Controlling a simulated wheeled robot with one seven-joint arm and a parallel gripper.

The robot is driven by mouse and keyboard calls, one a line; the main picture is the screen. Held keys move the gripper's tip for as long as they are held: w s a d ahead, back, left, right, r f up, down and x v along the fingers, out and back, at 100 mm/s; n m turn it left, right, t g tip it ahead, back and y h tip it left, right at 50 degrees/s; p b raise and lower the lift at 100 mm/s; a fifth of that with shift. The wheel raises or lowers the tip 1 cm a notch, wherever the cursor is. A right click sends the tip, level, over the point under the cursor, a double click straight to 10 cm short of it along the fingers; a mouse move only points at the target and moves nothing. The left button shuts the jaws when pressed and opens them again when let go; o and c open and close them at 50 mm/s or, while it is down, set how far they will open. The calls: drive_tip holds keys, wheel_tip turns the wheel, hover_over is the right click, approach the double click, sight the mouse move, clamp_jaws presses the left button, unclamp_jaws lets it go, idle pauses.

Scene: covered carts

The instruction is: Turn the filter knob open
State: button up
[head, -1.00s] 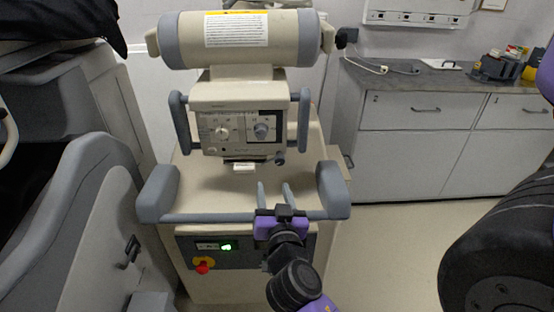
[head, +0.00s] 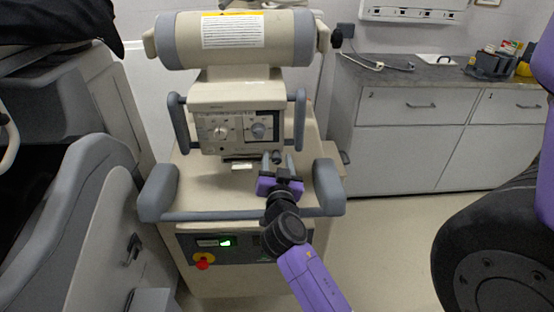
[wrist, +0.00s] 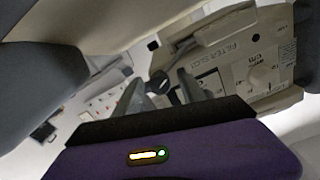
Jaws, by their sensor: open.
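The console panel (head: 240,132) on the covered cart carries a cream dial (head: 221,132) and a grey dial (head: 259,131). A small dark knob (head: 277,156) sits at the panel's lower right corner; I take it as the filter knob.
Below the panel is a white tab (head: 242,166) near the slot. A grey handrail (head: 230,216) runs along the cart's front, under my arm. A red knob (head: 203,263) is lower down. Grey cabinets (head: 415,140) stand at the right, with clear floor before them.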

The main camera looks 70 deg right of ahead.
clamp_jaws()
drive_tip(key=shift+f+n, duration=0.1)
drive_tip(key=shift+n, duration=0.3)
drive_tip(key=n, duration=0.2)
drive_tip(key=shift+a+n+b, duration=0.1)
drive_tip(key=shift+n+b, duration=0.25)
drive_tip(key=shift+n, duration=0.05)
drive_tip(key=n, duration=0.4)
drive_tip(key=shift+n, duration=0.3)
drive_tip(key=n+p, duration=0.2)
drive_tip(key=n, duration=0.3)
drive_tip(key=shift+n, duration=0.4)
drive_tip(key=shift+n+p, duration=0.35)
drive_tip(key=shift+n, duration=0.55)
